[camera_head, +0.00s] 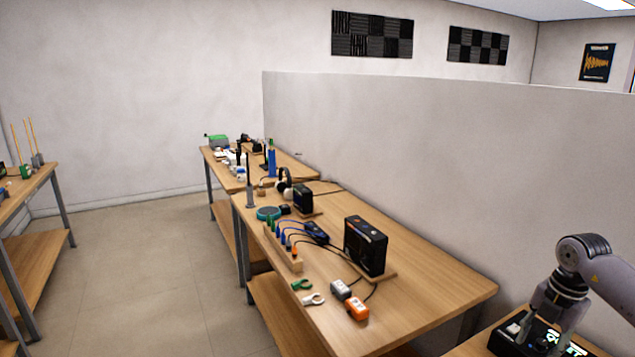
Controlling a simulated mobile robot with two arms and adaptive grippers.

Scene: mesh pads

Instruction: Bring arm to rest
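My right arm (583,250) comes in from the right edge, grey with a dark joint, and bends downward. Its gripper (545,318) points down at the lower right, over or against a black device (505,340) with lit green markings. The fingers are small and partly merge with the device, so I cannot tell whether they are open, shut or touching it. My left arm and gripper are not in view.
The black device is on a wooden table (466,348). A grey partition (480,170) stands behind. Floor (150,270) is clear at left.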

